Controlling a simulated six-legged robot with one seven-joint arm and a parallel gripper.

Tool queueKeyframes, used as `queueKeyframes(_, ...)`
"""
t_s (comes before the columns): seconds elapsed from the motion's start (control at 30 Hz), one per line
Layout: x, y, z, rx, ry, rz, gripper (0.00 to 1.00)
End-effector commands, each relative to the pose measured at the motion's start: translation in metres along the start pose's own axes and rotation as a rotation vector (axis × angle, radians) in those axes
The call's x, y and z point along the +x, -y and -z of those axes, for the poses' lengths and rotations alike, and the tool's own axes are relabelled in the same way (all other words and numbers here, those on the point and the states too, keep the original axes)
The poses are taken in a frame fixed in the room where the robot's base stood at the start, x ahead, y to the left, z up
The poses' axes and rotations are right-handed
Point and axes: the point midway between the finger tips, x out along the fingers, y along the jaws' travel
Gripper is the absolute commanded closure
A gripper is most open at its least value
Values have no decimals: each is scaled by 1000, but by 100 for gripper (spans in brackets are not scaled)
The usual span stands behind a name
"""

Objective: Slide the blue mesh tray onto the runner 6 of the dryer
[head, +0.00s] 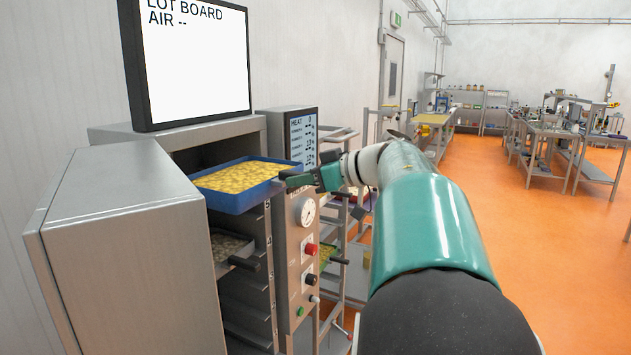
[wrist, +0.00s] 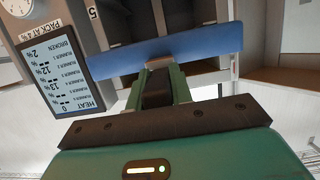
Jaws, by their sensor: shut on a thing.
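The blue mesh tray (head: 236,201), filled with yellow pieces, is level at the upper opening of the dryer (head: 293,245). Its near end sticks out in front of the opening; its far end is hidden or in shadow. My gripper (head: 299,182) is shut on the tray's front handle, at the tray's right end in the head view. In the wrist view, the blue front wall (wrist: 190,48) spans in front of my gripper (wrist: 160,66), whose fingers close on the handle. The head view does not clearly show whether the tray touches a runner.
A darker tray (head: 229,246) with a black handle sits lower inside the dryer. A steel door or panel (head: 135,240) stands close on the left. The control panel (head: 307,222) with gauge and buttons is on the right, beside a rack (head: 335,255). Orange floor is open farther right.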

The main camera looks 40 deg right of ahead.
Motion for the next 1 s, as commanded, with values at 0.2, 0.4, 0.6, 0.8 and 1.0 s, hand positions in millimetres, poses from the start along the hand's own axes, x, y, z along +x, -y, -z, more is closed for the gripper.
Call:
queueKeyframes(0.2, 22, 1, 8, -1, -3, 3, 100)
queueKeyframes(0.4, 41, 1, 14, -2, -3, 3, 100)
queueKeyframes(0.6, 60, 1, 20, -1, -3, 3, 100)
queueKeyframes(0.8, 80, 1, 26, -1, -2, 2, 100)
queueKeyframes(1.0, 99, 1, 32, -1, -2, 2, 100)
